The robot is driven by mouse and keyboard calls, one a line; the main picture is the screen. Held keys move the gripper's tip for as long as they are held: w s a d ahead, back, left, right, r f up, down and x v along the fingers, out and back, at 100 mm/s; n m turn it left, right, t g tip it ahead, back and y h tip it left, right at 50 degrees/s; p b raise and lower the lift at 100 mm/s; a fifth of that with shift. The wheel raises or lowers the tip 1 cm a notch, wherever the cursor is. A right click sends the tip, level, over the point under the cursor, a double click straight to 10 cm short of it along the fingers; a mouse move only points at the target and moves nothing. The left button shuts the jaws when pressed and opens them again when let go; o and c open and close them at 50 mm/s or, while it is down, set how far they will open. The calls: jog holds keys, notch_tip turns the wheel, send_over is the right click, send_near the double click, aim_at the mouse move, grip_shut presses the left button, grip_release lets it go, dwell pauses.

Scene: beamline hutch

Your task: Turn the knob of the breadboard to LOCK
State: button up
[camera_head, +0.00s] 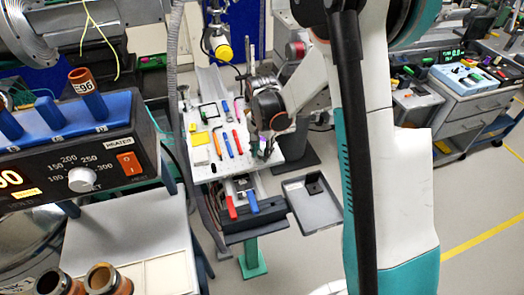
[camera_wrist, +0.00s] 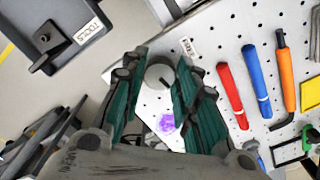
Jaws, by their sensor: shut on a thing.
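The breadboard (camera_head: 205,172) is a white perforated plate in the middle of the head view. It also fills much of the wrist view (camera_wrist: 222,28). Its knob (camera_wrist: 159,73) is a pale grey round piece near the board's edge, seen between my finger pads in the wrist view. My gripper (camera_wrist: 158,84) is shut on the knob, with a dark green finger on each side. In the head view my gripper (camera_head: 262,150) is at the board's right side and hides the knob. A small label (camera_wrist: 188,47) lies beside the knob; I cannot read it clearly.
Red (camera_wrist: 231,95), blue (camera_wrist: 257,80) and orange (camera_wrist: 285,75) handled tools lie on the board near my gripper. A grey tray marked TOOLS (camera_wrist: 75,75) stands beside the board. A heater box (camera_head: 70,150) is at the left of the head view.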

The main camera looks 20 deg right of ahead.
aim_at(262, 152)
jog(key=shift+m, duration=0.8)
jog(key=o, duration=1.1)
jog(key=shift+c, duration=0.2)
notch_tip(262, 152, up, 12)
